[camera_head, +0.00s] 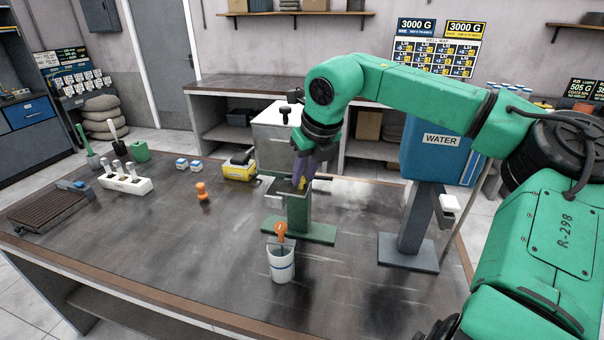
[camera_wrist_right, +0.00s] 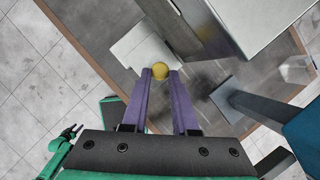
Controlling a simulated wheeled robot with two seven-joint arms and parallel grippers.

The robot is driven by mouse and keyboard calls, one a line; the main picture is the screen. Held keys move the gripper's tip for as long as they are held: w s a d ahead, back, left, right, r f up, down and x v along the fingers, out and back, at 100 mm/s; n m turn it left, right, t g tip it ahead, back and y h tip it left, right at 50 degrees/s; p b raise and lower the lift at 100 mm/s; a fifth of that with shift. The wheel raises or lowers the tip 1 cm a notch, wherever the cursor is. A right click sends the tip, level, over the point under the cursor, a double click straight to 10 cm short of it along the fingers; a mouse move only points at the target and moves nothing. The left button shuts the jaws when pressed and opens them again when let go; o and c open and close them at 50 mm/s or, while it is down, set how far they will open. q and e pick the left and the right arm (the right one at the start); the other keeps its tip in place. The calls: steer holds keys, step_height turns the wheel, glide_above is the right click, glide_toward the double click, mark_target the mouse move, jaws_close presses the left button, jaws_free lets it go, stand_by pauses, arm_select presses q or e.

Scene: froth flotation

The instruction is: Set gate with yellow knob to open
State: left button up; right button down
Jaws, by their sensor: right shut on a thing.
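The yellow knob (camera_wrist_right: 160,70) sits between the purple fingertips of my right gripper (camera_wrist_right: 160,76) in the right wrist view. The gripper is shut on it. In the head view my right gripper (camera_head: 300,180) reaches down in front of the grey cell box, above a green stand (camera_head: 299,214).
A white cup (camera_head: 282,266) with an orange-handled tool stands in front of the green stand. A blue WATER tank (camera_head: 437,155) on a grey post stands to the right.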

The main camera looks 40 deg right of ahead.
steer(key=c, duration=1)
jaws_free()
steer(key=o, duration=0.3)
steer(key=shift+w+f, duration=0.1)
steer(key=shift+f, duration=0.05)
steer(key=shift+o, duration=0.2)
steer(key=shift+d+f, duration=0.1)
steer(key=shift+d, duration=0.3)
steer(key=shift+a+r, duration=0.1)
steer(key=shift+r, duration=0.1)
arm_select(q)
steer(key=shift+w+a+f+b, duration=0.1)
steer(key=shift+w+f+b, duration=0.15)
steer(key=shift+f+b, duration=0.3)
steer(key=shift+w+a+f+b, duration=0.1)
steer(key=shift+w+f+b, duration=0.1)
steer(key=shift+f+b, duration=0.25)
arm_select(e)
steer(key=d+v, duration=0.1)
steer(key=v, duration=1.3)
steer(key=shift+a+r, duration=0.15)
steer(key=shift+a, duration=0.25)
steer(key=shift+d, duration=0.1)
